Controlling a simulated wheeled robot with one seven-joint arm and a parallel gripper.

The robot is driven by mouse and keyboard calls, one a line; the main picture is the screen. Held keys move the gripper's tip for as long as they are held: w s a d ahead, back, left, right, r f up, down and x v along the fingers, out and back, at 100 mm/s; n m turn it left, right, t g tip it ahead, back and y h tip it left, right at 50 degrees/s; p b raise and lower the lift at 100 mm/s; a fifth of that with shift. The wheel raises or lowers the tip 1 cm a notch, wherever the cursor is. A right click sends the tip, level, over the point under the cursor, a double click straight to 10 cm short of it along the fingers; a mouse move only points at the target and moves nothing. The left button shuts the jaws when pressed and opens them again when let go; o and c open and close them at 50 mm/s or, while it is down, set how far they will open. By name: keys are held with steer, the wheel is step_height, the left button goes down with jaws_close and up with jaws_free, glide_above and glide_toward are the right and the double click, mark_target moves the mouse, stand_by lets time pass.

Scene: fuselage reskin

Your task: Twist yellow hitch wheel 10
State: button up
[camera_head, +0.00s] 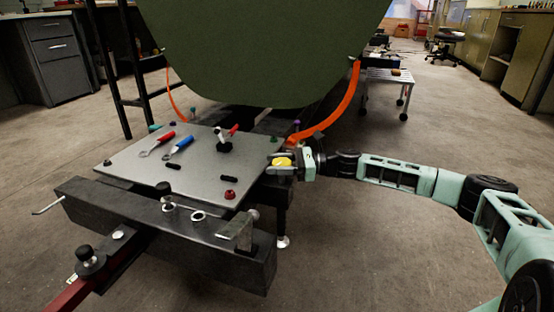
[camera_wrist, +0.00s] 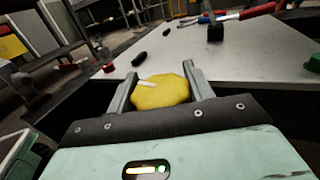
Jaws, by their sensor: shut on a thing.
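The yellow hitch wheel (camera_head: 284,162) is at the right edge of the grey metal plate in the head view. It also shows in the wrist view (camera_wrist: 160,93) as a yellow knob with scalloped edges and a pale mark on top. My gripper (camera_head: 282,163) reaches it from the right with the arm stretched low. In the wrist view its two grey fingers stand on the left and right sides of the wheel, closed on it. The wheel's lower part and what it is mounted on are hidden.
The metal plate (camera_head: 130,183) carries red- and blue-handled tools, a red knob (camera_head: 230,194) and black pieces. A dark beam (camera_head: 165,235) runs along the front. The green fuselage (camera_head: 260,50) hangs behind, with an orange strap (camera_head: 345,105).

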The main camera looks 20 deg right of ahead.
steer(key=n+g, duration=0.1)
steer(key=g+p, duration=0.1)
steer(key=g, duration=0.1)
steer(key=shift+r+n+y, duration=0.2)
steer(key=shift+n+y, duration=0.1)
steer(key=shift+n, duration=0.1)
steer(key=n+g, duration=0.2)
steer(key=g, duration=0.2)
steer(key=shift+s+f+n, duration=0.2)
steer(key=shift+f+n, duration=0.05)
steer(key=shift+n, duration=0.15)
steer(key=n+g+b, duration=0.1)
steer(key=g, duration=0.1)
steer(key=n+g+h, duration=0.1)
steer(key=shift+s+f+g+b, duration=0.15)
steer(key=shift+f+g+b, duration=0.05)
steer(key=shift+g+b, duration=0.2)
steer(key=n+g+b, duration=0.1)
steer(key=n+g+h+b, duration=0.1)
steer(key=g, duration=0.1)
steer(key=shift+s, duration=0.25)
steer(key=shift+r+n+g+h+b, duration=0.1)
steer(key=shift+n+g+h+b, duration=0.25)
steer(key=shift+n+g+h, duration=0.05)
steer(key=o, duration=1)
steer(key=shift+c, duration=0.2)
steer(key=shift+d+r, duration=0.1)
steer(key=shift+r, duration=0.05)
